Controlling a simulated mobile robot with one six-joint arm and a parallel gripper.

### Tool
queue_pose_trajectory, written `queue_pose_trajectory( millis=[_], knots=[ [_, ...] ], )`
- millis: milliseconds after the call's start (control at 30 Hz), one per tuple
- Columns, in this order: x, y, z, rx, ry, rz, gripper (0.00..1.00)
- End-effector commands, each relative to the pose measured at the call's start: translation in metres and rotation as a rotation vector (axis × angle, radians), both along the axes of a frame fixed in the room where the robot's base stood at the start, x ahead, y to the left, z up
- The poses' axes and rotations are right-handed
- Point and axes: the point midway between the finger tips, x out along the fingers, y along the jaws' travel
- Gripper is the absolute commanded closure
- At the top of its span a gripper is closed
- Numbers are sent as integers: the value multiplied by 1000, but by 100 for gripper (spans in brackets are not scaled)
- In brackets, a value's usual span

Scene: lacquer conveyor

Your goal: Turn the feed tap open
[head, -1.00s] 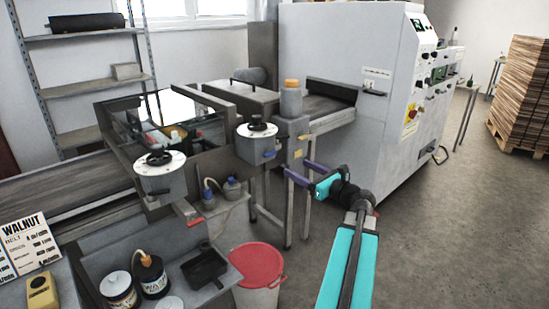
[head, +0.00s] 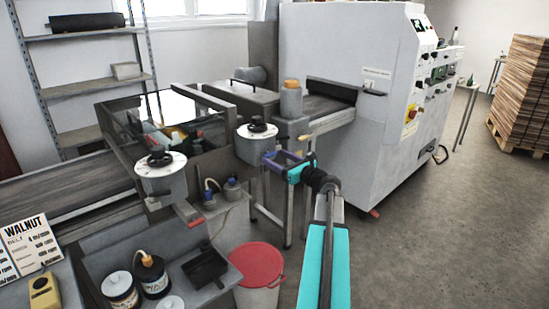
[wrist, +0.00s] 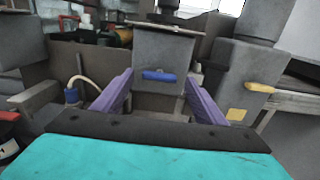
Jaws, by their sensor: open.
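A short blue lever (wrist: 158,76) sits on the front of a grey box (wrist: 163,50) in the wrist view; the frames do not label it as the feed tap. It lies sideways, level. My gripper (head: 272,161) is open and faces this box, its purple fingers on either side of the blue lever in the wrist view. I cannot tell whether they touch the box; they do not close on the lever. A yellow lever (wrist: 262,88) sits on the box to the right. A red lever (head: 186,211) sits below the left dial unit (head: 160,180).
Dial knobs top the two front units, such as the right one (head: 257,130). A red-lidded bucket (head: 257,262) stands below on the floor. Bottles (head: 152,275) and a black tray (head: 205,266) sit on a shelf at front left.

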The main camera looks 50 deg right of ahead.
Motion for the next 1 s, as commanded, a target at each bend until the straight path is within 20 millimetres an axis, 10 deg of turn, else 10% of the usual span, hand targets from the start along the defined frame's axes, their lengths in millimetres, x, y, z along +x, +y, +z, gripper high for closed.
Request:
queue_pose_trajectory(
  millis=[500,767,1000],
  knots=[
    [14,-1,0,0,0,0,34],
    [14,-1,0,-1,0,0,76],
    [14,1,-1,-13,1,3,76]
  ],
)
